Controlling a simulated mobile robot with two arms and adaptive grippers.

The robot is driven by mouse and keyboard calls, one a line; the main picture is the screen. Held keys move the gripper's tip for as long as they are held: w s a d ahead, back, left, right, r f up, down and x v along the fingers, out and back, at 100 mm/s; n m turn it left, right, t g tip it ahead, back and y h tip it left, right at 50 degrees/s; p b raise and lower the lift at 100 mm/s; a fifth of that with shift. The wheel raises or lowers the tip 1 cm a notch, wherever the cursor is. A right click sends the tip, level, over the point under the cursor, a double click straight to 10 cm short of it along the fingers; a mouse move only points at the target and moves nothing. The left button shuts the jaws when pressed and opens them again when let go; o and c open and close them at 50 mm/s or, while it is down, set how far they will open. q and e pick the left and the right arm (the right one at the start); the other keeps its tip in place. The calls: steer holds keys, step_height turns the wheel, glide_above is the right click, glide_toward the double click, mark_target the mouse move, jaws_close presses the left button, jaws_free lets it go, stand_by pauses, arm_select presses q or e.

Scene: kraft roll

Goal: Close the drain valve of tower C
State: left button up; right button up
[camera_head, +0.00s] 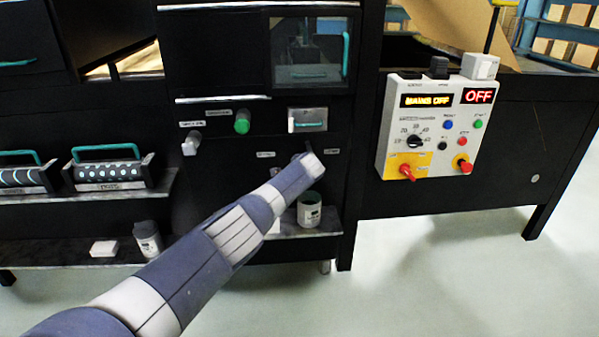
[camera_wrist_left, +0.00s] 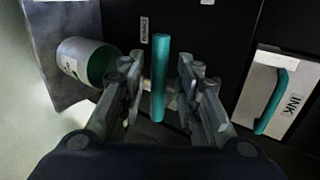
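A teal lever (camera_wrist_left: 160,75), apparently the drain valve handle, stands out from the dark panel in the left wrist view. A small label (camera_wrist_left: 144,30), too small to read surely, sits beside it. My left gripper (camera_wrist_left: 158,88) is open, with one finger on each side of the lever and visible gaps between. In the head view my left arm reaches up from the lower left to the tower's panel (camera_head: 265,170). Its wrist hides the fingers and the lever there. My right gripper is in neither view.
A pale drawer (camera_head: 308,119) with a teal handle is above the wrist; it is marked INK in the wrist view (camera_wrist_left: 281,95). A pot (camera_head: 309,212) stands on the shelf below. A control box (camera_head: 432,125) reading OFF is to the right.

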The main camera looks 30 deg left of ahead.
arm_select(q)
steer(key=shift+s+d, duration=0.1)
steer(key=shift+d, duration=0.1)
stand_by(0.3)
steer(key=v, duration=1.1)
steer(key=shift+s+r, duration=0.25)
stand_by(0.6)
